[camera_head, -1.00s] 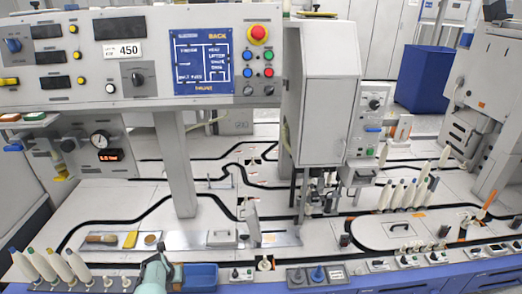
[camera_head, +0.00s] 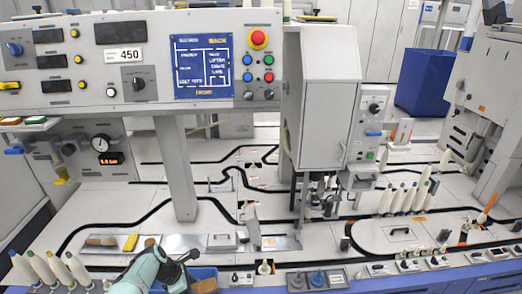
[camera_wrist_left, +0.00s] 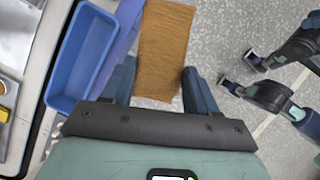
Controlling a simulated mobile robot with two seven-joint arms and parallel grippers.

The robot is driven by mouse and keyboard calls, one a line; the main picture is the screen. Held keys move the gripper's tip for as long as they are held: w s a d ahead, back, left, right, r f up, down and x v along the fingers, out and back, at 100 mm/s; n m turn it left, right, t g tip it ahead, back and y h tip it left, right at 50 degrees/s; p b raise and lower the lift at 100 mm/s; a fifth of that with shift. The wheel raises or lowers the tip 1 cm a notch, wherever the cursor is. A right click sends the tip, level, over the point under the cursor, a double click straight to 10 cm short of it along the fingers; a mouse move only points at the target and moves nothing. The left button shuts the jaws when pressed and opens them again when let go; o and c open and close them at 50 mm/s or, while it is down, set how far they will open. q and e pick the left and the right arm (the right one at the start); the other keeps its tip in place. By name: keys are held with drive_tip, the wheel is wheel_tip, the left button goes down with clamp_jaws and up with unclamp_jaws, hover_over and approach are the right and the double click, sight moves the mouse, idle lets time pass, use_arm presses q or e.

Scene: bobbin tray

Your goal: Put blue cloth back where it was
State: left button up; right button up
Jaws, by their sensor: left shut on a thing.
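My left gripper (camera_head: 188,274) is shut on a brown-orange cloth (camera_wrist_left: 163,45), which hangs flat between its two fingers in the left wrist view. The cloth is over the floor, just outside the table's front edge and beside a blue bin (camera_wrist_left: 84,55). In the head view a bit of the cloth (camera_head: 205,286) shows in front of the bin (camera_head: 206,272), partly hidden by the gripper. I see no blue cloth.
Several bobbins (camera_head: 47,268) stand at the front left.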

use_arm(q)
drive_tip(key=s+d+r+m+g+y, duration=0.25)
drive_tip(key=s+r+m, duration=0.3)
drive_tip(key=m, duration=0.65)
drive_tip(key=s+d+r+m+g+y, duration=0.2)
drive_tip(key=s+r+m+g, duration=0.3)
drive_tip(key=m, duration=0.6)
use_arm(e)
drive_tip(key=s+d+f+m+h, duration=0.1)
drive_tip(key=s+d+f, duration=0.1)
drive_tip(key=d, duration=0.2)
use_arm(q)
wheel_tip(320, 180, up, 14)
drive_tip(key=s+t+p, duration=0.1)
drive_tip(key=p, duration=2.1)
drive_tip(key=shift+f, duration=0.15)
use_arm(e)
drive_tip(key=s+a+r+g, duration=0.1)
drive_tip(key=s+a+r, duration=0.1)
drive_tip(key=r, duration=0.5)
drive_tip(key=s+a+r+g+y, duration=0.1)
drive_tip(key=s+a+r, duration=0.1)
drive_tip(key=r, duration=0.6)
drive_tip(key=s+a+r+n+g, duration=0.1)
drive_tip(key=s+a+r, duration=0.1)
drive_tip(key=r, duration=0.6)
drive_tip(key=shift+s+r+y, duration=0.2)
drive_tip(key=shift+s+y, duration=0.1)
drive_tip(key=shift+s, duration=0.5)
